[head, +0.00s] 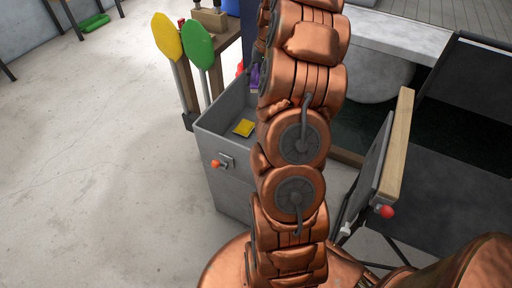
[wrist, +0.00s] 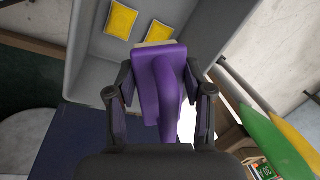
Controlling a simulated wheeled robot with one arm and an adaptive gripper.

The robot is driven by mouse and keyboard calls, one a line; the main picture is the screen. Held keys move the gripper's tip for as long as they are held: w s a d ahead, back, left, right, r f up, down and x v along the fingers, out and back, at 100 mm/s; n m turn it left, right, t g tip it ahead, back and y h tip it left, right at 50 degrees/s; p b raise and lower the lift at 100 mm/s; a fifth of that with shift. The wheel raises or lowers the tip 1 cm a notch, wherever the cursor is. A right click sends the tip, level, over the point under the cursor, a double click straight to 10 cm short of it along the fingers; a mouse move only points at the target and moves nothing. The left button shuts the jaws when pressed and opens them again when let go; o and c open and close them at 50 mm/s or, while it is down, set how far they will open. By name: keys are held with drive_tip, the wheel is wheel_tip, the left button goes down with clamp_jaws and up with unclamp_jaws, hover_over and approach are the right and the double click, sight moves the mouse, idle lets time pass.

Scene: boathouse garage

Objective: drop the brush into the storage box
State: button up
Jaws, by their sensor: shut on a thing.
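The storage box (head: 226,195) is a grey, open-topped box with a red-knobbed latch; my arm hides part of it in the head view. Its grey inner wall (wrist: 88,42) shows in the wrist view. My gripper (wrist: 160,100) is shut on the purple brush (wrist: 150,75), with a finger on each side of its handle. In the wrist view the brush's far end overlaps the box's interior. In the head view a little of the purple brush (head: 255,77) shows at the box's far side, beside my arm. My gripper is hidden there.
Yellow pieces lie in the box, one plain in the head view (head: 244,128). Yellow (head: 167,36) and green (head: 200,50) paddles stand left of the box by a wooden bench. A wood-edged panel (head: 396,145) stands at right.

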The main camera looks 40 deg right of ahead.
wheel_tip(320, 180, down, 6)
drive_tip(key=b, duration=0.1)
idle(0.4)
drive_tip(key=o, duration=1.3)
drive_tip(key=r, duration=0.4)
drive_tip(key=s+d+r, duration=0.1)
drive_tip(key=r, duration=0.7)
drive_tip(key=shift+s+d, duration=0.3)
